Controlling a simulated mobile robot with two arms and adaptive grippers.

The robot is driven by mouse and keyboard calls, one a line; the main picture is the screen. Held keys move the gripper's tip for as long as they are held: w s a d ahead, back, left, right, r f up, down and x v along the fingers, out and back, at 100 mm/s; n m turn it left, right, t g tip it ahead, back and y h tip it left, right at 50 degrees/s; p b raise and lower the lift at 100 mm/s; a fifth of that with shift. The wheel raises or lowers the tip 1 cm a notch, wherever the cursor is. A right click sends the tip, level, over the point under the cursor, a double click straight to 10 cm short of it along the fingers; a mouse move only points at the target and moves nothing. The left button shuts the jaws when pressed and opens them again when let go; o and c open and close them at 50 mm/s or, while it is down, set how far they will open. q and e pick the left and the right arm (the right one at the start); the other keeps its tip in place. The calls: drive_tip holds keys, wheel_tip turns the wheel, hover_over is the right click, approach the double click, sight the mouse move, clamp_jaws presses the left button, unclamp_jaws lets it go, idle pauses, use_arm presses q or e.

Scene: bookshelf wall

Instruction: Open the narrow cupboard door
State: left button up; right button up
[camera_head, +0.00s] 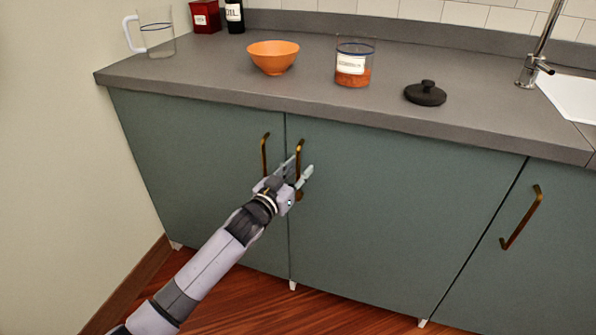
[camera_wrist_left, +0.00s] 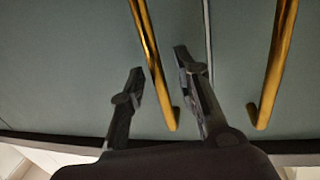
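The left cupboard door (camera_head: 190,150) is dull green and looks narrower than the middle door (camera_head: 400,200) beside it. Its brass bar handle (camera_head: 264,155) is near its right edge. The middle door has a similar handle (camera_head: 299,147) near its left edge. My left gripper (camera_head: 298,168) is open at the middle door's handle, with one finger on each side. In the left wrist view, which looks upside down, that handle (camera_wrist_left: 153,60) passes between the open fingers (camera_wrist_left: 160,62). The left door's handle (camera_wrist_left: 274,65) is outside them. Both doors look shut. My right gripper is out of view.
Another green door with a brass handle (camera_head: 521,217) is at the right. The grey worktop (camera_head: 200,75) above holds an orange bowl (camera_head: 273,57), a labelled jar (camera_head: 354,62), a black lid (camera_head: 425,93) and a glass jug (camera_head: 155,32). A wall (camera_head: 60,140) adjoins the left door.

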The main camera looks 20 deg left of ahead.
use_arm(q)
clamp_jaws()
idle(0.8)
